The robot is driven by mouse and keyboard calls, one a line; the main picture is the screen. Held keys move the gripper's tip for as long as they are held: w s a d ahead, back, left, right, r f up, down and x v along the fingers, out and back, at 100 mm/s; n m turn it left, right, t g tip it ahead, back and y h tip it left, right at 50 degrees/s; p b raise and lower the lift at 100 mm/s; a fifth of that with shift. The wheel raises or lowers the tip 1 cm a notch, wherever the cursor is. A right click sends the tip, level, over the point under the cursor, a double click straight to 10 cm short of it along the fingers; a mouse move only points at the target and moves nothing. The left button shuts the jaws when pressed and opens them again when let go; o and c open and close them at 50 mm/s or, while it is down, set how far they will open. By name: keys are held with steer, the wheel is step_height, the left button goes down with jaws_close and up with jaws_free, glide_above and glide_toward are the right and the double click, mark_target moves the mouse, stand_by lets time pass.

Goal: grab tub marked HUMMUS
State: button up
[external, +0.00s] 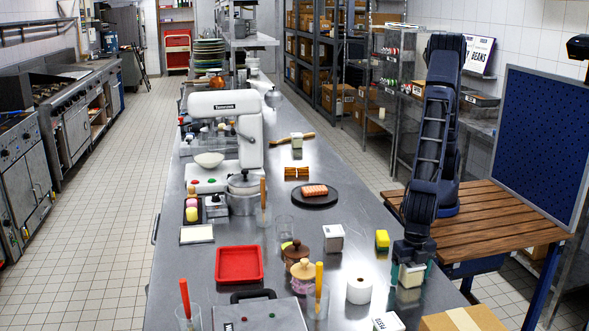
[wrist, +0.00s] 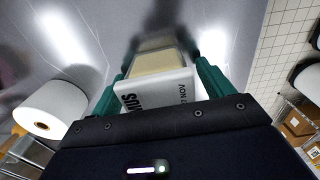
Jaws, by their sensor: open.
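A white and beige tub (external: 411,276) stands on the steel counter (external: 340,208) near its right edge, below my wrist. In the wrist view the tub (wrist: 156,92) shows a white face with dark letters, partly cut off, ending in "MUS", and a smaller "NOV" line. My gripper (external: 411,268) points down over the tub with its teal fingers on either side. In the wrist view the gripper (wrist: 160,62) is open around the tub. The fingers hide parts of its sides, and I cannot tell whether they touch it.
A white roll (external: 359,291) stands left of the tub, and a yellow sponge (external: 382,240) lies behind it. Another white tub (external: 333,238) and a labelled tub (external: 388,322) are nearby. A cardboard box (external: 465,319) is at the front right. A wooden table (external: 490,222) adjoins the counter.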

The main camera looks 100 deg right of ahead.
steer(key=shift+c, duration=0.4)
steer(key=c, duration=1.1)
steer(key=shift+r, duration=0.1)
